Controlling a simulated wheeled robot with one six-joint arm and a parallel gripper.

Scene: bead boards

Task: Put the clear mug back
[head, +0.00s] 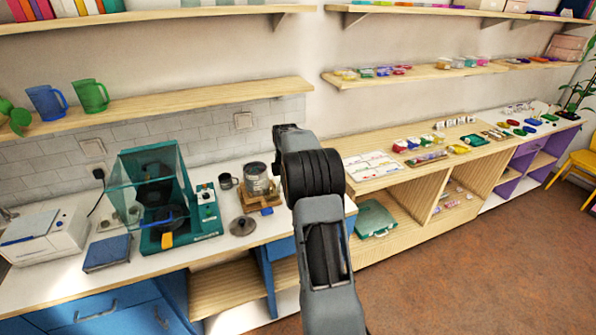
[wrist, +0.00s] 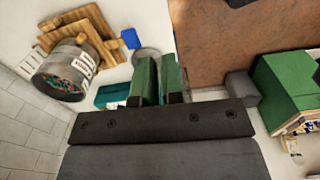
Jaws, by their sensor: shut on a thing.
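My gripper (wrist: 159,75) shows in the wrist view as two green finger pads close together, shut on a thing. A pale, see-through rounded shape (wrist: 147,58) shows at the left pad and looks like part of the clear mug; most of it is hidden or too faint to make out. In the head view my arm's dark wrist joint hides the gripper and what it holds. A blue mug (head: 46,102) and a green mug (head: 91,95) stand side by side on the left wooden shelf (head: 190,102), with bare board to their right.
A pot (head: 257,180) on a wooden board (head: 276,198), a dark mug (head: 228,182), a dark lid (head: 242,226) and a teal machine (head: 165,200) stand on the left counter. The wrist view shows the pot (wrist: 65,72) holding beads. A green case (head: 375,219) lies in the right bench.

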